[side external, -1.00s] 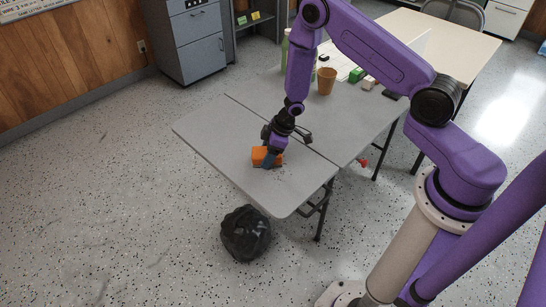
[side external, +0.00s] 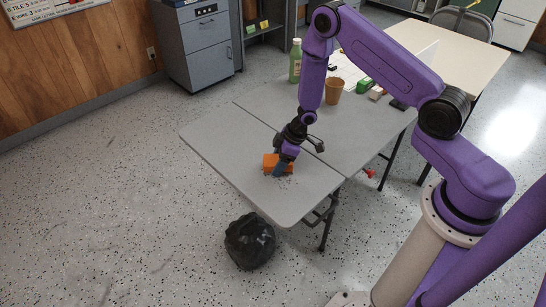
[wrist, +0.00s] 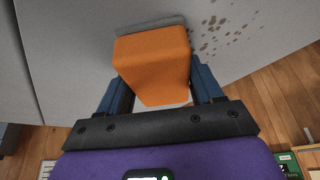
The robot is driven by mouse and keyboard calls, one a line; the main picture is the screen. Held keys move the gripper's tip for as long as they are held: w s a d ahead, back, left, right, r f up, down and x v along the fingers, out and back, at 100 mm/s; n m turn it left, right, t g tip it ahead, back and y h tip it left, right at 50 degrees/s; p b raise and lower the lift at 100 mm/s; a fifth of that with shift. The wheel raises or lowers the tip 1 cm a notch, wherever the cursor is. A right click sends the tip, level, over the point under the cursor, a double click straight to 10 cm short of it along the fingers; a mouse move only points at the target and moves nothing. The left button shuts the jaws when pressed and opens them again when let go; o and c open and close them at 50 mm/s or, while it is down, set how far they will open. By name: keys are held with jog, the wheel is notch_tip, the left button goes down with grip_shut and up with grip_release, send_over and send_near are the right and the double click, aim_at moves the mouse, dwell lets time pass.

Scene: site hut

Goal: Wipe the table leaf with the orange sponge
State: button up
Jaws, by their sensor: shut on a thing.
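The orange sponge (side external: 270,161) is at the grey table leaf (side external: 225,140), near its middle, in the side view. My gripper (side external: 284,166) points down and is shut on the sponge. In the wrist view the sponge (wrist: 152,55) sits between the two blue fingers of my gripper (wrist: 158,82). A darker grey strip shows along its far edge; I cannot tell whether this is shadow or part of the sponge. Brown spots (wrist: 212,38) are scattered on the leaf to the right of the sponge. The sponge's underside is hidden, so contact is unclear.
Behind the leaf, the main tabletop (side external: 350,140) holds a brown cup (side external: 334,91), a green bottle (side external: 295,62), a green block (side external: 365,84) and smaller items. A black bag (side external: 250,242) lies on the floor below the leaf's front edge. The leaf's left part is clear.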

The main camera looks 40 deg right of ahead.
aim_at(297, 185)
jog(key=shift+s, duration=5)
notch_tip(297, 185, up, 8)
jog(key=shift+w, duration=0.15)
